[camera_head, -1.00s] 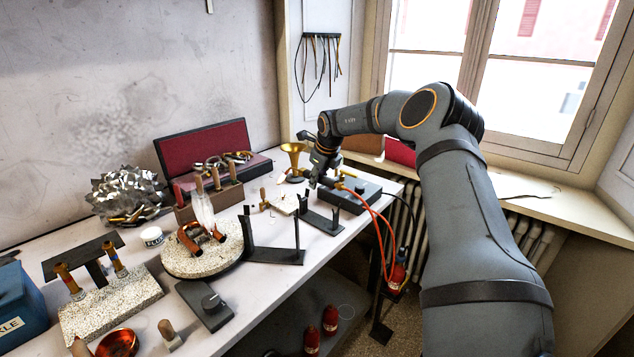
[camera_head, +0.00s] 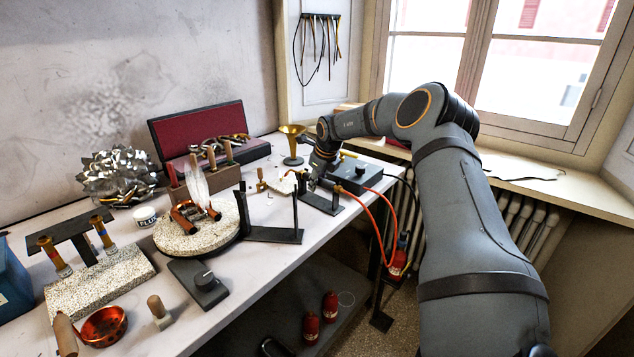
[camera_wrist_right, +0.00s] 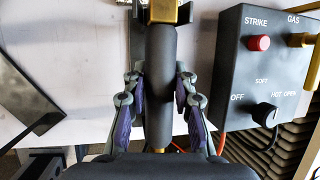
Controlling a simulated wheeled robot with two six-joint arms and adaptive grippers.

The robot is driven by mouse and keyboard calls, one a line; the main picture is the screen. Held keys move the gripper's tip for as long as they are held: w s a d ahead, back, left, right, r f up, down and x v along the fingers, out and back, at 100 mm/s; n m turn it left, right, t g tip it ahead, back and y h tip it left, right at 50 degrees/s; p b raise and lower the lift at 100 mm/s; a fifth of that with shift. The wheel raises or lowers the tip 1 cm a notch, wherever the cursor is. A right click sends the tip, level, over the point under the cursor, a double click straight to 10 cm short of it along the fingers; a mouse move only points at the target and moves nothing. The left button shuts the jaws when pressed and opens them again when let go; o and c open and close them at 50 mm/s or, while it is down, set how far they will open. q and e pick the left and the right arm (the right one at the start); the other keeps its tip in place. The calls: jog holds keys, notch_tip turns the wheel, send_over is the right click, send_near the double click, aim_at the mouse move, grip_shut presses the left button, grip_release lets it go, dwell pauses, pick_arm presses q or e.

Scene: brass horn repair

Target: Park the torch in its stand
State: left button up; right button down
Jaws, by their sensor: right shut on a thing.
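The torch shows in the right wrist view as a dark round handle (camera_wrist_right: 160,85) with a brass neck (camera_wrist_right: 163,11) at the top of the picture. My right gripper (camera_wrist_right: 158,112) is shut around the handle. Dark prongs of the stand (camera_wrist_right: 137,20) show on both sides of the brass neck; I cannot tell whether they touch it. In the head view my right gripper (camera_head: 314,178) is low over the small black stand (camera_head: 323,204) near the front edge of the bench, and mostly hides the torch. My left gripper is not in view.
The control box (camera_head: 356,173) with a red button stands close right of the gripper. An orange hose (camera_head: 378,215) hangs off the front edge. A brass horn bell (camera_head: 292,145) stands behind. A black two-post stand (camera_head: 273,234) and round speckled turntable (camera_head: 181,237) are to the left.

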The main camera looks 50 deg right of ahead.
jog(key=shift+r, duration=0.15)
jog(key=shift+b, duration=0.3)
dwell(0.3)
jog(key=c, duration=1)
grip_release()
